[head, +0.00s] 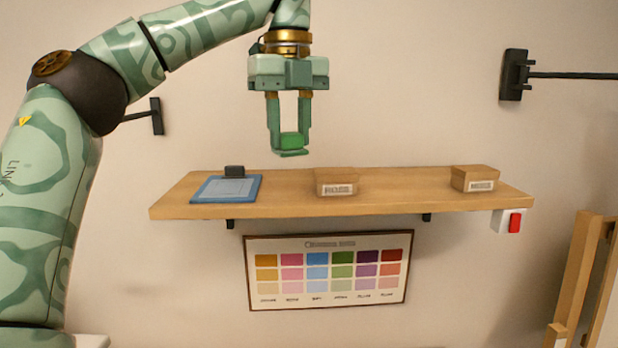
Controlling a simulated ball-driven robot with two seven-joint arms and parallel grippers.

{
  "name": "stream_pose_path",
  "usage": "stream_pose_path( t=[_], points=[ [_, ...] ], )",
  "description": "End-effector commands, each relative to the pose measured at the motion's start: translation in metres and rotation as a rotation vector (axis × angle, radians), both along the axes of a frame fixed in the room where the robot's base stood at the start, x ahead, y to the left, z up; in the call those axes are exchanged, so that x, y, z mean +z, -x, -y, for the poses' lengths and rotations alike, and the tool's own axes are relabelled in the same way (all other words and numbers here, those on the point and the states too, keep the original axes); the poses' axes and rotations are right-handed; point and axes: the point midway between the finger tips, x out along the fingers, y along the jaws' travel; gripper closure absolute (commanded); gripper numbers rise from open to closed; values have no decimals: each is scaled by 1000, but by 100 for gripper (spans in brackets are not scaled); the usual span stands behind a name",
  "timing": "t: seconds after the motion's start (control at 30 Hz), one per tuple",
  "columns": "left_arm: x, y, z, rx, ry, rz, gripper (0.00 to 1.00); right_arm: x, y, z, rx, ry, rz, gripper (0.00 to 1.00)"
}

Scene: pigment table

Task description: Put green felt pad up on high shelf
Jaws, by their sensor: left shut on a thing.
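The green felt pad (291,141) is a small bright green block in the head view. My left gripper (290,150) points down and is shut on it, holding it in the air above the wooden high shelf (285,206). The pad appears over the stretch of shelf between a blue clipboard and a small box, with a gap below it. How far it is from the wall cannot be told exactly. My right gripper is not in view.
On the shelf, a blue clipboard (227,189) lies at the left, a cardboard box (337,182) stands in the middle and another box (474,179) at the right. Bare shelf shows between them. A colour chart (328,270) hangs below, with a red switch (514,222) at the right.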

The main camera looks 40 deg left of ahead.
Motion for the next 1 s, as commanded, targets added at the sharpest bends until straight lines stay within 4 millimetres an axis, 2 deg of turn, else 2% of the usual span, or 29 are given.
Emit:
stream_pose_path(
  t=[0.2,0.4,0.67,0.9,1.0],
  points=[
    [-22,-39,-42,2,3,-5,90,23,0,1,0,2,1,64],
    [-62,-61,-66,-3,3,-4,90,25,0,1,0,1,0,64],
    [-82,-72,-78,-2,0,-1,90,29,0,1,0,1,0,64],
    [-115,-74,-80,-5,1,-2,90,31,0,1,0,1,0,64],
    [-116,-74,-80,-3,1,0,90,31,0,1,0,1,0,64]
  ],
)
